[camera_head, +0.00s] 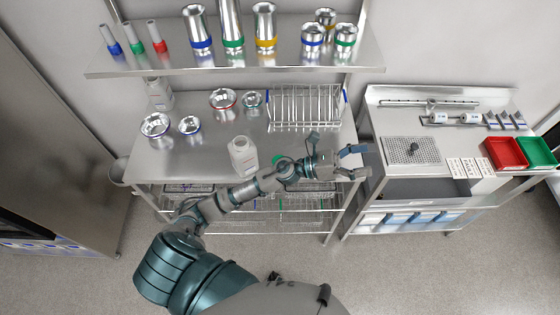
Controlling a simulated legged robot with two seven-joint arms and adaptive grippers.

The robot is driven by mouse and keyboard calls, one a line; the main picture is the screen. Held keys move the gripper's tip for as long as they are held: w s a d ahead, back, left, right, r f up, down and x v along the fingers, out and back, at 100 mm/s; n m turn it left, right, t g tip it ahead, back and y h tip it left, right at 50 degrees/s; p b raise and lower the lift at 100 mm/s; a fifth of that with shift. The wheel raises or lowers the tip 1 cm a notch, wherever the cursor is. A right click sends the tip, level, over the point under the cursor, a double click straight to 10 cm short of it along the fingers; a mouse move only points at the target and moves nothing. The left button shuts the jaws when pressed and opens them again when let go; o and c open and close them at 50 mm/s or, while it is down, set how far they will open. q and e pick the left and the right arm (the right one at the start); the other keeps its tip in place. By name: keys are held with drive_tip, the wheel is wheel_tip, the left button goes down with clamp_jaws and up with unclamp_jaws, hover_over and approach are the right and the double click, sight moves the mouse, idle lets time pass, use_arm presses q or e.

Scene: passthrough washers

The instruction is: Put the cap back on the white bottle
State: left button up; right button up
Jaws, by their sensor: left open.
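A white bottle (243,158) stands upright near the front edge of the steel table, with a pale open-looking neck and no cap visible on it. A small green round thing (281,160) lies to its right, partly hidden behind my left arm; I cannot tell whether it is the cap. My left arm crosses in front of the table. My left gripper (345,158) is open and empty at the table's right front edge, to the right of the bottle and apart from it. My right gripper is not in view.
A second pale bottle (160,95) stands at the back left. Several steel bowls (156,125) sit on the table (205,160), and a wire rack (305,106) is at its back right. A shelf (235,62) with steel containers hangs above.

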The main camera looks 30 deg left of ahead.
use_arm(q)
drive_tip(key=s+a+f+m+g+y, duration=0.3)
drive_tip(key=f+m+g+y, duration=0.6)
drive_tip(key=m, duration=1)
drive_tip(key=w+a+m+y, duration=0.2)
drive_tip(key=a+y, duration=0.3)
drive_tip(key=a, duration=0.6)
drive_tip(key=w+a+r+m+y, duration=0.1)
drive_tip(key=a+y, duration=0.5)
drive_tip(key=a, duration=0.6)
drive_tip(key=shift+w+a+r+m, duration=0.2)
drive_tip(key=shift+w+a+m, duration=0.15)
drive_tip(key=shift+m, duration=0.35)
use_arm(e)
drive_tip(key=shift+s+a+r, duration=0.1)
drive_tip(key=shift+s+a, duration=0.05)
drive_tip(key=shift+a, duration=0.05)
use_arm(q)
drive_tip(key=shift+d, duration=0.1)
